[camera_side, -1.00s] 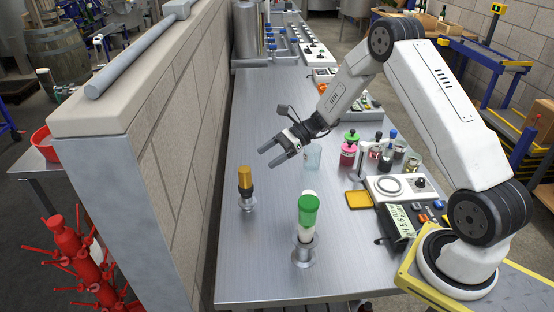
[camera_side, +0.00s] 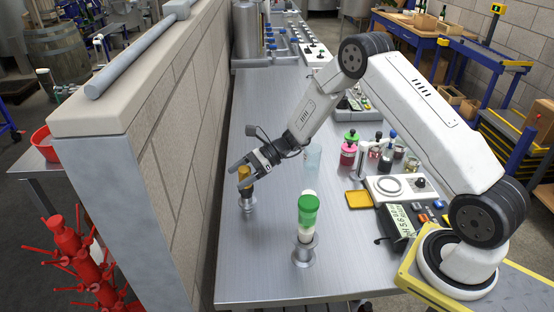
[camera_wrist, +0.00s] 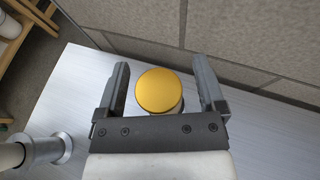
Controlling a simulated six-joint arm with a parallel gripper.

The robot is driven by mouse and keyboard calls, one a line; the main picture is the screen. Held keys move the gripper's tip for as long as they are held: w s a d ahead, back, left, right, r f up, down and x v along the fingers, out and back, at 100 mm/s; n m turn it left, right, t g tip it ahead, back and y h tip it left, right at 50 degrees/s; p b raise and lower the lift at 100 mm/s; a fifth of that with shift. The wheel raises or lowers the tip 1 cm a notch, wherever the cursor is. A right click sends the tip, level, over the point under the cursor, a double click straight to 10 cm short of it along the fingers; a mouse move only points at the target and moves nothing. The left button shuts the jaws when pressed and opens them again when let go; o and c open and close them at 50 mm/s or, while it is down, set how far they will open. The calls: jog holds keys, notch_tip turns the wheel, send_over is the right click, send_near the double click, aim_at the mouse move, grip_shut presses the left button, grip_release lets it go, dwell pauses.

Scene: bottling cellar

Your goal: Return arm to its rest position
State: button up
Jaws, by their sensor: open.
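My gripper (camera_side: 236,177) is open at the left part of the steel bench (camera_side: 262,262). Its fingers are on either side of a gold-capped item (camera_side: 247,193) that stands upright in a small metal holder (camera_side: 248,206). In the wrist view the round gold cap (camera_wrist: 159,90) sits between the two open fingers, with a gap on each side. In the side view a finger partly covers the cap.
A block wall (camera_side: 180,130) runs close along the bench's left. Bottles (camera_side: 348,155), a yellow pad (camera_side: 358,199) and a meter (camera_side: 398,223) are to the right.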

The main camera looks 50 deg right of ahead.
aim_at(239, 171)
jog(key=shift+d, duration=0.15)
jog(key=v, duration=1.1)
jog(key=x, duration=1.2)
jog(key=shift+s, duration=0.1)
jog(key=shift+r, duration=0.2)
notch_tip(239, 171, up, 3)
jog(key=shift+s+r, duration=0.1)
jog(key=shift+s+d+r, duration=0.15)
jog(key=shift+s+r, duration=1.05)
jog(key=shift+r, duration=0.15)
